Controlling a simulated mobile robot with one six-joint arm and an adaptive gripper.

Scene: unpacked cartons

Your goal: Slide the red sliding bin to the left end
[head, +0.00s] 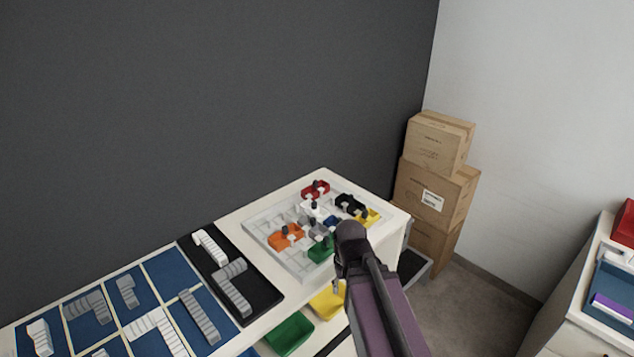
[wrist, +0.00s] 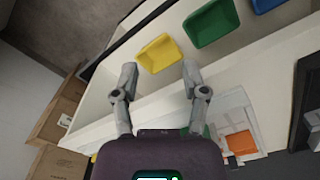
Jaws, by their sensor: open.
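The red sliding bin (head: 315,190) sits at the back of the grey-white sliding board (head: 290,264) in the head view. A black bin (head: 350,205) is to its right and small white and dark pieces are in front of it. My arm reaches in from the lower right of the head view, beyond the board's right front corner; my fingertips are hidden there. In the wrist view my gripper (wrist: 160,82) is open and empty, with its two fingers apart over the cabinet's edge, near a yellow bin (wrist: 159,53). The red bin is not visible in the wrist view.
Orange (head: 286,237), green (head: 321,249) and yellow (head: 368,217) bins share the board. A black tray (head: 262,301) and blue panels (head: 80,325) with grey blocks lie to the left. Cartons (head: 436,200) stand right. Open bins sit below the tabletop, including a green one (head: 289,334).

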